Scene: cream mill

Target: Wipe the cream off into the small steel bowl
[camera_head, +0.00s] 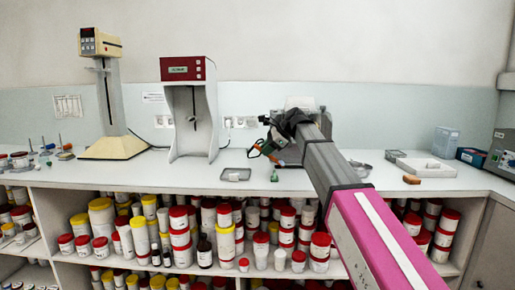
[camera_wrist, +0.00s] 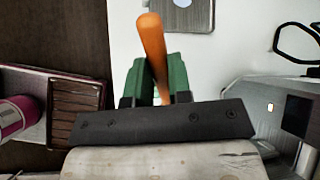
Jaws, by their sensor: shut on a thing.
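My gripper (camera_head: 266,147) is at the end of my arm, above the back of the white counter. In the wrist view its two green fingers (camera_wrist: 160,80) are shut on an orange handle (camera_wrist: 152,38), which stands out past the fingertips. The handle's working end is hidden. A shallow grey metal dish (camera_head: 361,168), possibly the small steel bowl, is on the counter just right of my arm and partly behind it. It is apart from my gripper. I cannot make out any cream.
A grey tray (camera_head: 225,175) with a white piece is left of my gripper, with a small green bottle (camera_head: 274,176) beside it. A red-topped machine (camera_head: 187,69) and a cream-coloured stand (camera_head: 112,146) are further left. A white tray (camera_head: 426,168) is on the right. Shelves below hold jars.

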